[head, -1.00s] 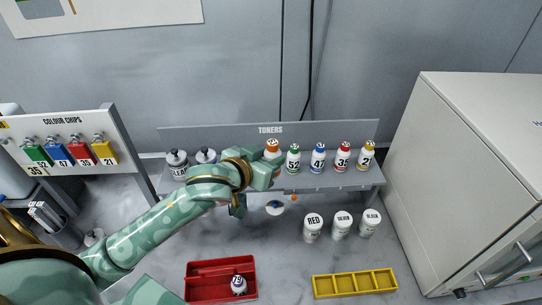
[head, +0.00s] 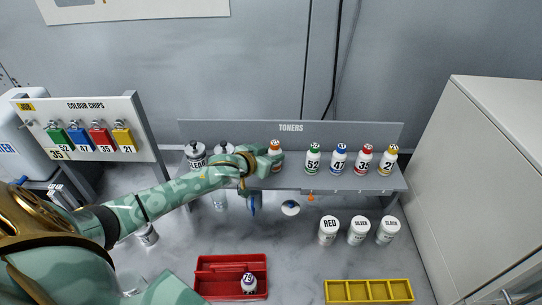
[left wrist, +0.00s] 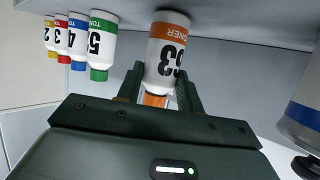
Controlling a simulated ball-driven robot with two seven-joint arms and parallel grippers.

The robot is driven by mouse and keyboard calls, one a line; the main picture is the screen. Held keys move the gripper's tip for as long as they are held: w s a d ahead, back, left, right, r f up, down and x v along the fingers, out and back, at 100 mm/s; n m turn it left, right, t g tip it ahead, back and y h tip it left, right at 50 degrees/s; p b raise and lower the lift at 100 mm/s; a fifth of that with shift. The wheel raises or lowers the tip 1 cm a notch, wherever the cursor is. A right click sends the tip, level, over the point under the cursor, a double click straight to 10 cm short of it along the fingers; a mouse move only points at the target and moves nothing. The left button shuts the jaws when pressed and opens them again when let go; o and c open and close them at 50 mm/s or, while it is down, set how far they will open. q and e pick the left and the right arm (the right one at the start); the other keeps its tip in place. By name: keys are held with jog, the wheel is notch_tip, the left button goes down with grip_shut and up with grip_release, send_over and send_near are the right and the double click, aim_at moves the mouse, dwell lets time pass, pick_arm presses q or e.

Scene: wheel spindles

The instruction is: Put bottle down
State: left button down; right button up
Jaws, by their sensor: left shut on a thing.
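The toner bottle with an orange cap (head: 275,147) is in my left gripper (head: 268,163), at the left end of the numbered bottles. The left wrist view shows this white bottle (left wrist: 167,52), with an orange band and a number ending in 3. The fingers of my left gripper (left wrist: 156,92) are shut around its cap end. Its base is close to the shelf surface; I cannot tell if it touches. The grey toner shelf (head: 290,183) lies below it. My right gripper is not in view.
Bottle 52 (head: 312,159) and several other toners stand to the right, with a gap between. White jars (head: 328,230), a red tray (head: 213,281) holding a bottle (head: 248,283) and a yellow tray (head: 369,290) are in front.

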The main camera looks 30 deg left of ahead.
pick_arm(q)
jog(key=shift+f, duration=0.15)
jog(key=c, duration=0.9)
grip_release()
jog(key=p+v, duration=0.1)
jog(key=v, duration=1.1)
